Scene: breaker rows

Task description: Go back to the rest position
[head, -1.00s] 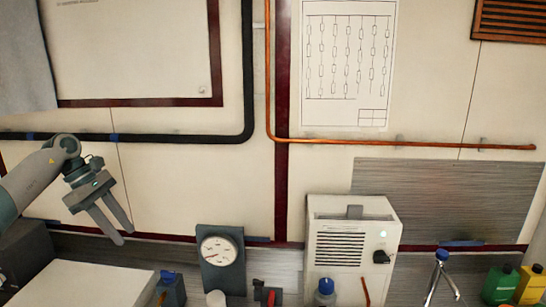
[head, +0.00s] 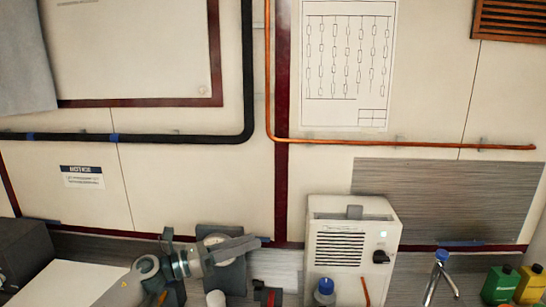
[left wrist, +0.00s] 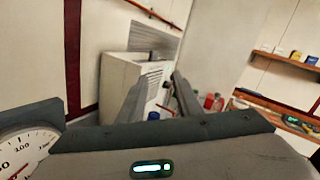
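My left gripper (head: 257,243) is low in the head view, its fingers pointing right in front of the dial gauge (head: 236,278), whose face it partly covers. In the left wrist view its two fingers (left wrist: 160,88) stand apart with a gap between them. Nothing shows held between them. My right gripper is in neither view.
A white vented box (head: 340,245) with a black knob stands to the right of the gripper. A blue-capped bottle (head: 324,292), a green bottle (head: 500,285) and a yellow bottle (head: 531,287) stand along the bottom. A copper pipe (head: 420,143) runs along the wall.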

